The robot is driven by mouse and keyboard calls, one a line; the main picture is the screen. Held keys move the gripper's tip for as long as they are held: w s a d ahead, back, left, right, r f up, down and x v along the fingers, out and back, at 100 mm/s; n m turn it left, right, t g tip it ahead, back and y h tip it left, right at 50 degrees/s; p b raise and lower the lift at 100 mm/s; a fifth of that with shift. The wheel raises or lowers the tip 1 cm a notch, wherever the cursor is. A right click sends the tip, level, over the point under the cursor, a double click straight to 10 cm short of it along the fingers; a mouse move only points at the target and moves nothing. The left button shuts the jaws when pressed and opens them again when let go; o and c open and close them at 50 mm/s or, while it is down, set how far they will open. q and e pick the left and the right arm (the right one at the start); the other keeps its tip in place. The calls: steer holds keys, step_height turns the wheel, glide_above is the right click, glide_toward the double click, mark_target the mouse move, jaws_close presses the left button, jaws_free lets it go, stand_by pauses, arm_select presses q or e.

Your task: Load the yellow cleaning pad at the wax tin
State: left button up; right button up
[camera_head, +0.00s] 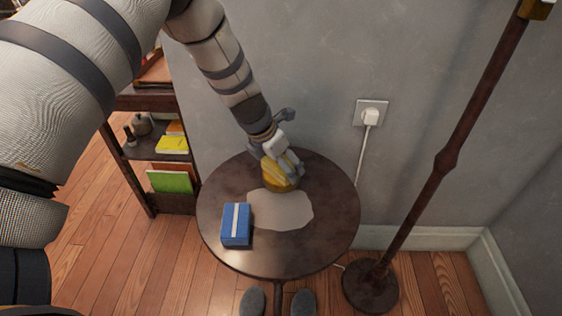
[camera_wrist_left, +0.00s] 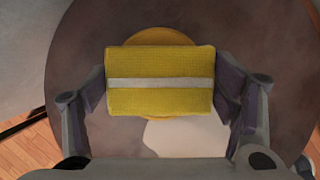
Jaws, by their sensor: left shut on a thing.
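My left gripper (camera_head: 279,160) is over the far part of the round dark table (camera_head: 220,205). It is shut on the yellow cleaning pad (camera_wrist_left: 160,82), a block with a pale grey stripe, with a finger at each end. The round yellow-orange wax tin (camera_wrist_left: 160,37) shows behind the pad in the left wrist view, mostly covered by it. In the head view the tin and pad blend into one yellow shape under the gripper, so I cannot tell whether they touch. My right gripper is in neither view.
A blue block with a white stripe (camera_head: 236,225) is at the table's near left. A pale irregular patch (camera_head: 285,211) lies mid-table. A bookshelf (camera_head: 151,155) stands at left, a lamp pole (camera_head: 440,165) at right. A wall outlet with a plug and cable (camera_head: 370,117) is behind.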

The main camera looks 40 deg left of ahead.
arm_select(q)
step_height(320, 180, up, 7)
steer(key=shift+w+p, duration=0.1)
steer(key=shift+p, duration=1.15)
steer(key=shift+f, duration=0.1)
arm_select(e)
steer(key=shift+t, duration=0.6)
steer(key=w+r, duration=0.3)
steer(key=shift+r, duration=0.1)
